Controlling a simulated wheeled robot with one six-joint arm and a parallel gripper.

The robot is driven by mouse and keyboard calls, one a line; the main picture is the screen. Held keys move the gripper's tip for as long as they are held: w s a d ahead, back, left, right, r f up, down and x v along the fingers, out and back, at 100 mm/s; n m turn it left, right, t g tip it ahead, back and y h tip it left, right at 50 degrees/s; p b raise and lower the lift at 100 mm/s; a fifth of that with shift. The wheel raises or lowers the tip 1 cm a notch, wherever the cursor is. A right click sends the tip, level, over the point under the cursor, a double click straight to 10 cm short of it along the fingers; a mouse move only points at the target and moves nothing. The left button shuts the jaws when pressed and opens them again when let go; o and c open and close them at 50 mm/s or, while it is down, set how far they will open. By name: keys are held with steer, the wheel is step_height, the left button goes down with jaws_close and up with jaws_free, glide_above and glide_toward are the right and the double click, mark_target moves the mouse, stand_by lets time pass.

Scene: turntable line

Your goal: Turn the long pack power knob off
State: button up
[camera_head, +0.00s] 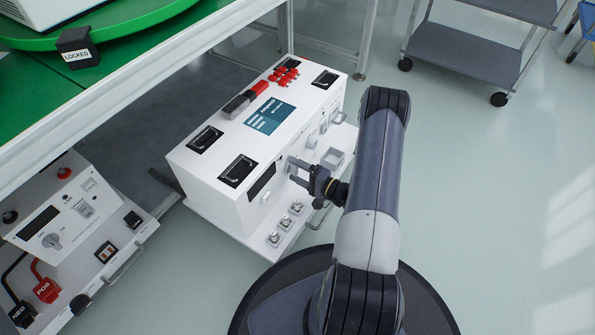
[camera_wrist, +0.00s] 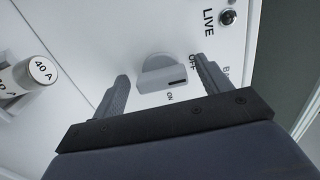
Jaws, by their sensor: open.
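In the head view my gripper (camera_head: 294,171) is at the pack's front face and partly hides the knob area.
A LIVE lamp (camera_wrist: 228,16) and a 40 A cylinder (camera_wrist: 38,72) flank the knob. A second white unit (camera_head: 75,215) with red and black plugs stands at left, below the green turntable (camera_head: 130,20). A grey cart (camera_head: 465,55) stands at back right. The right floor is clear.

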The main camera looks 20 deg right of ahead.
steer(key=p+v, duration=0.3)
steer(key=v, duration=0.7)
steer(key=shift+s+d, duration=0.25)
steer(key=shift+s, duration=0.1)
steer(key=shift+w, duration=0.1)
steer(key=b+x, duration=0.3)
steer(key=x, duration=0.8)
steer(key=shift+d, duration=0.1)
